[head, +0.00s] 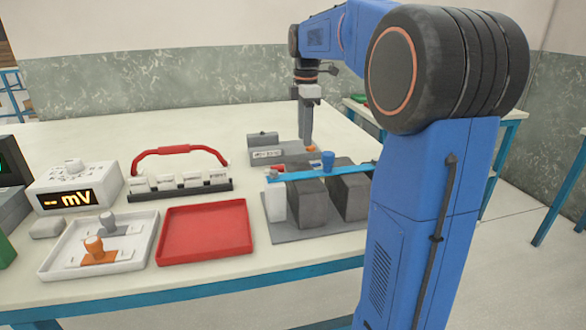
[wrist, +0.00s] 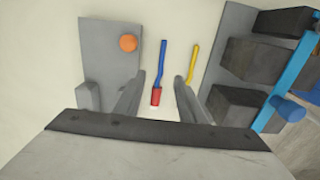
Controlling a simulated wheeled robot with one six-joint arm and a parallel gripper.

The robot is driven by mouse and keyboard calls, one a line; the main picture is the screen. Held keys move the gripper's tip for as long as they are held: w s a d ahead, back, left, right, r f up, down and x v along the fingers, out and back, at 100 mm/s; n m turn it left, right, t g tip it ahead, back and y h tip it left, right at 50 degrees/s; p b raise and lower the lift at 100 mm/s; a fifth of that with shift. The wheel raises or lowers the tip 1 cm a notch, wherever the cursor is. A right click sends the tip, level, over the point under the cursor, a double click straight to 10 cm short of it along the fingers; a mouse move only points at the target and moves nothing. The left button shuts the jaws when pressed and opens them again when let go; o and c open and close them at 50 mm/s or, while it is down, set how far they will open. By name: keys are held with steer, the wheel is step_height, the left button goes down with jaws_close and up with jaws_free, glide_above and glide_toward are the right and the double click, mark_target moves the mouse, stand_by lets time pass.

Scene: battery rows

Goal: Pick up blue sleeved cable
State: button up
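The blue cable (wrist: 163,55) lies on the table in the wrist view, thin and straight, with a red end piece (wrist: 155,96) towards me. My gripper (wrist: 160,77) is open and empty, its two grey fingers to either side of the cable in that view. I cannot tell how high the fingers are above it. In the head view my gripper (head: 307,122) points down over the far right part of the table, and I cannot make out the cable there.
A yellow cable (wrist: 194,62) lies just right of the blue one. A grey plate (wrist: 108,45) with an orange knob (wrist: 127,43) stands left. Dark blocks (wrist: 255,58) with a blue bar (head: 310,174) across them stand right. A red tray (head: 205,233) lies nearer the front.

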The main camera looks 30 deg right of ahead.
mark_target(305, 158)
steer(key=shift+s+f, duration=0.1)
steer(key=shift+f, duration=4.3)
jaws_close()
